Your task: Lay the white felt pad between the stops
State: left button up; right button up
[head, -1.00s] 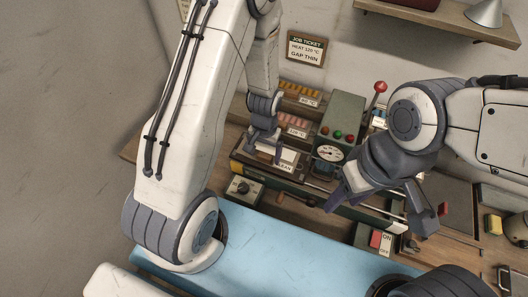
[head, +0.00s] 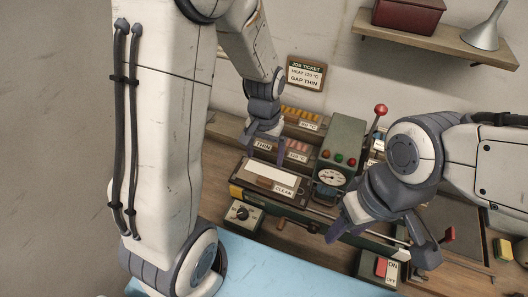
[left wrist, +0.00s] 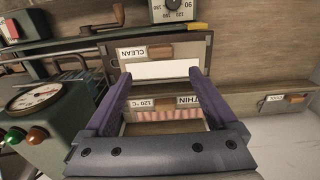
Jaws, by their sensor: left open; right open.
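A white strip (head: 272,171), which looks like the white felt pad, lies in the tray marked CLEAN (head: 240,177). It also shows in the left wrist view (left wrist: 163,70), lying flat beside a brown block. My left gripper (head: 266,154) is open and empty above the tray's back side. In the left wrist view its fingertips (left wrist: 160,74) frame the two ends of the strip; I cannot tell the height gap. My right gripper (head: 338,230) is open in front of the green machine (head: 342,137), with its fingers partly hidden. I cannot make out the stops.
Trays marked THIN and 120 °C (head: 297,156) sit behind the CLEAN tray. The green machine has a gauge, lamps and a red-knobbed lever (head: 380,110). A dial box (head: 240,214) and an ON/OFF switch (head: 381,268) stand in front. A blue surface (head: 255,262) is clear.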

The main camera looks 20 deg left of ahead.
pick_arm(q)
jog(key=s+d+r+m, duration=0.4)
jog(key=s+d+r, duration=0.3)
jog(key=s+d, duration=0.15)
jog(key=s+d+r+m+h, duration=0.1)
jog(key=s+d+r+m, duration=0.25)
jog(key=s, duration=0.65)
jog(key=shift+n, duration=0.35)
jog(key=f+b, duration=0.5)
jog(key=shift+w+d+f, duration=0.15)
jog(key=shift+w+f, duration=0.05)
jog(key=shift+f, duration=0.15)
